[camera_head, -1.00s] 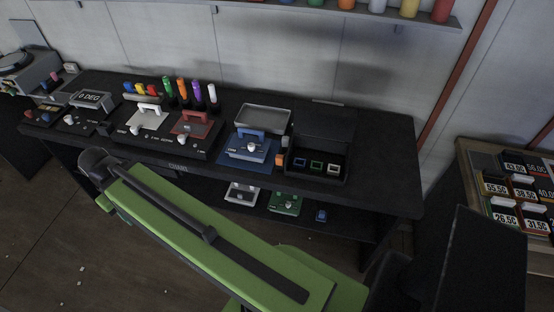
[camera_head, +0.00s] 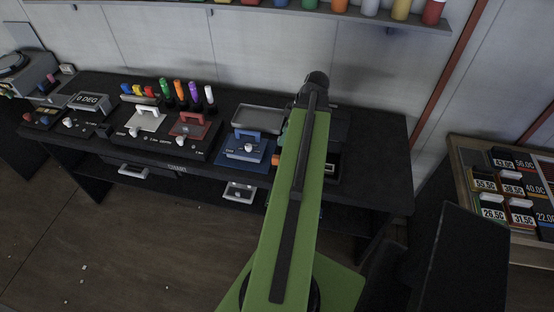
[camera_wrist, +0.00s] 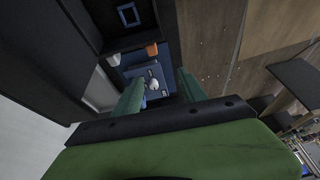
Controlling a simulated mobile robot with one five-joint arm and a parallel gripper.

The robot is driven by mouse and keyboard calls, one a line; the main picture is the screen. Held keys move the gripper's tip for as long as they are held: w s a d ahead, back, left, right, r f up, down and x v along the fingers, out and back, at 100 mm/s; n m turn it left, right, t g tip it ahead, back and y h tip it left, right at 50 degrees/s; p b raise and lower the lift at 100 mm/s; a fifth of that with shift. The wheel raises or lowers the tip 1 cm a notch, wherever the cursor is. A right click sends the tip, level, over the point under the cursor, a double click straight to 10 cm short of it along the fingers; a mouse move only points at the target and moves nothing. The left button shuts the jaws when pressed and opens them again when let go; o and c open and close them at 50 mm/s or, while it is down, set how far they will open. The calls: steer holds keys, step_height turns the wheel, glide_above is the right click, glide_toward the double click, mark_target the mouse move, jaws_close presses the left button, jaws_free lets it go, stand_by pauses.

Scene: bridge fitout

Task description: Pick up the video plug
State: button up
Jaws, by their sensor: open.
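No thing can be singled out for sure as the video plug. In the wrist view a blue square ring piece (camera_wrist: 128,14) lies in a black open box (camera_wrist: 158,22), and a small orange piece (camera_wrist: 152,49) sits beside that box. My gripper (camera_wrist: 158,80) is open, its two green fingers apart with nothing between them. Beyond the fingers is a blue panel with a white knob (camera_wrist: 153,85). In the head view my green arm hides the gripper and most of the box; a small pale piece (camera_head: 331,166) shows at its right.
The dark bench holds the blue panel unit (camera_head: 246,148), a grey tray (camera_head: 259,118), a red-handled unit (camera_head: 192,125) and several upright coloured cylinders (camera_head: 180,90). A lower shelf carries a white unit (camera_head: 239,191). A rack of labelled blocks (camera_head: 512,190) stands right. The bench's right end is clear.

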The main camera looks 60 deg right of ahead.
steer(key=s+d, duration=0.1)
steer(key=s, duration=0.1)
steer(key=b, duration=1.2)
glide_toward(276, 156)
steer(key=x, duration=0.5)
steer(key=shift+s+a+f, duration=0.1)
steer(key=shift+a+f, duration=0.1)
steer(key=shift+a, duration=0.2)
steer(key=shift+r+p, duration=0.1)
steer(key=shift+p, duration=0.2)
steer(key=b+x, duration=0.4)
steer(key=shift+d+f+b, duration=0.3)
steer(key=shift+d+f, duration=0.05)
steer(key=shift+f, duration=0.1)
steer(key=shift+w+a+f+b, duration=0.1)
steer(key=shift+w+f+b, duration=0.15)
steer(key=shift+f+b, duration=0.05)
steer(key=shift+r, duration=0.2)
jaws_close()
